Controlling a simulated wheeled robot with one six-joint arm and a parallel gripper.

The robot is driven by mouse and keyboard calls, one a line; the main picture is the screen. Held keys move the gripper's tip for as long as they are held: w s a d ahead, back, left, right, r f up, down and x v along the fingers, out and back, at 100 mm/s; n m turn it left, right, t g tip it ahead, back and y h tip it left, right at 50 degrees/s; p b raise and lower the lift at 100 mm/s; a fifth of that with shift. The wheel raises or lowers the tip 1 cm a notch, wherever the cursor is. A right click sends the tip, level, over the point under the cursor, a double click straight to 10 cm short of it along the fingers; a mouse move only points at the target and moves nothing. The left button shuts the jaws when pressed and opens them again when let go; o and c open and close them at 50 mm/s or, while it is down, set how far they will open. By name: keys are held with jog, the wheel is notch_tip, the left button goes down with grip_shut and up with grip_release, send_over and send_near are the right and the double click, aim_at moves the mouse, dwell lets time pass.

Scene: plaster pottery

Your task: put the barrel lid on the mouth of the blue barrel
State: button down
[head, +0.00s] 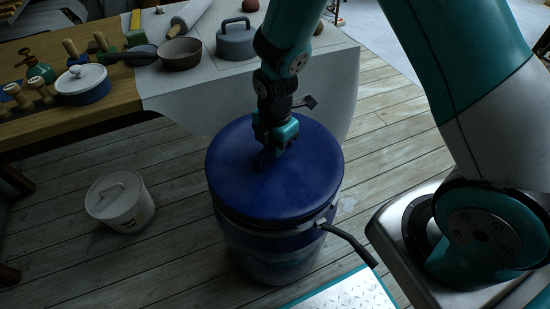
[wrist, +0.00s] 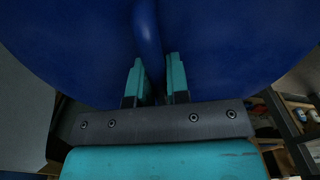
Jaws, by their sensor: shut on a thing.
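The barrel lid (head: 265,190) is a round dark blue disc with a raised ridge handle (wrist: 147,30) across its middle. The blue barrel (head: 268,245) stands upright on the plank floor directly under it. The lid covers the barrel's mouth from above and looks roughly level. I cannot tell whether it rests on the rim or hovers just above it. My gripper (head: 272,152) points down at the lid's middle and is shut on the ridge handle. In the wrist view the two teal fingers (wrist: 155,80) stand either side of the ridge. The barrel's mouth is hidden.
A dark lever (head: 348,240) sticks out from the barrel's right side. A white lidded pot (head: 121,201) stands on the floor to the left. A wooden table (head: 80,118) with pots and tools is behind. Floor between pot and barrel is clear.

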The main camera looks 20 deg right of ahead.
jog(key=shift+f+b, duration=0.45)
jog(key=shift+f, duration=1.75)
jog(key=shift+f, duration=0.15)
jog(key=c, duration=1.1)
grip_release()
